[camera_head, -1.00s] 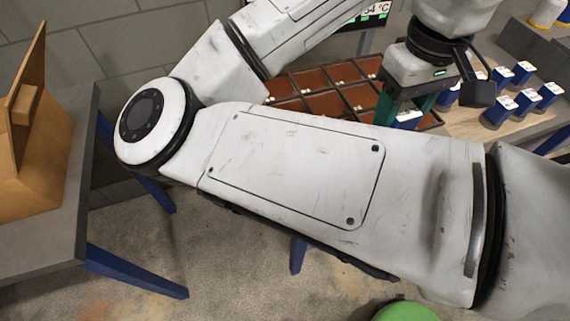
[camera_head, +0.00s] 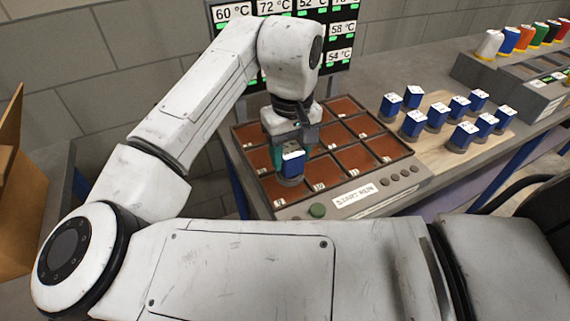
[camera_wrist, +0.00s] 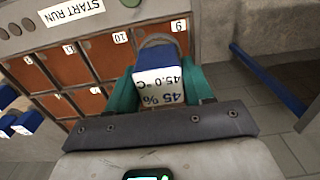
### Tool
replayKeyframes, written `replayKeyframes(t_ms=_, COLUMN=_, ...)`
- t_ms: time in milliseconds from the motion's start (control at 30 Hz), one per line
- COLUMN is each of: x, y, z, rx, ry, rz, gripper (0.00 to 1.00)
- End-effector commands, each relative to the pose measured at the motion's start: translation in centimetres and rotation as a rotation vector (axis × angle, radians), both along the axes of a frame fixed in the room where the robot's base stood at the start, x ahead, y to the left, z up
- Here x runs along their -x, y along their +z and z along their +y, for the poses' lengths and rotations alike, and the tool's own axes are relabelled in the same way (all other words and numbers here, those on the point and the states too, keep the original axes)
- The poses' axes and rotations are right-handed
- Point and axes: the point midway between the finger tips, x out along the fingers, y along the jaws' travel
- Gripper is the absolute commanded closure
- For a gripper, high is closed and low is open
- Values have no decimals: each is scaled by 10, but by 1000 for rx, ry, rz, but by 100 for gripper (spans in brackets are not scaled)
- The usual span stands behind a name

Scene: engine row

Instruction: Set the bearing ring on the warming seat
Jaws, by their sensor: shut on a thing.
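My gripper (camera_head: 292,153) is shut on a blue block with a white printed top (camera_head: 292,157). A grey round base, apparently the bearing ring (camera_head: 291,181), shows under the block. In the wrist view the block's label reads 45% and 45.0 °C (camera_wrist: 160,86), between my green fingers. The ring (camera_wrist: 158,41) shows just beyond it. The warming seats are reddish-brown numbered squares in a grey-framed panel. The held piece is over the front-left corner, by seat 9 (camera_wrist: 178,40). I cannot tell whether it touches the seat. Seat 10 (camera_wrist: 122,54) is beside it and looks empty.
Several similar blue blocks on grey bases (camera_head: 437,116) stand on a wooden board (camera_head: 482,145) at the right. A green button (camera_head: 317,210) and a START RUN label (camera_head: 354,196) are on the panel's front edge. A temperature display (camera_head: 342,30) stands behind. Coloured spools (camera_head: 490,43) are far right.

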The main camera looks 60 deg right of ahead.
Motion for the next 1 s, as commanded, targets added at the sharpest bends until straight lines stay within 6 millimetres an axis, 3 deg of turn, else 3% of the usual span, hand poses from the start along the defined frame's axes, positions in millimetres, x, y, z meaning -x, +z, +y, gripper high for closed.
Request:
replayKeyframes(t_ms=300, x=-16, y=-22, z=-4, rx=-1, ry=1, rz=2, gripper=99)
replayKeyframes(t_ms=500, x=-15, y=-45, z=-4, rx=1, ry=-1, rz=1, gripper=99)
replayKeyframes(t_ms=933, x=-15, y=-52, z=-4, rx=3, ry=0, rz=1, gripper=99)
replayKeyframes(t_ms=967, x=-15, y=-52, z=-4, rx=1, ry=-1, rz=0, gripper=46)
replayKeyframes(t_ms=1000, x=-15, y=-52, z=-4, rx=1, ry=-1, rz=0, gripper=42)
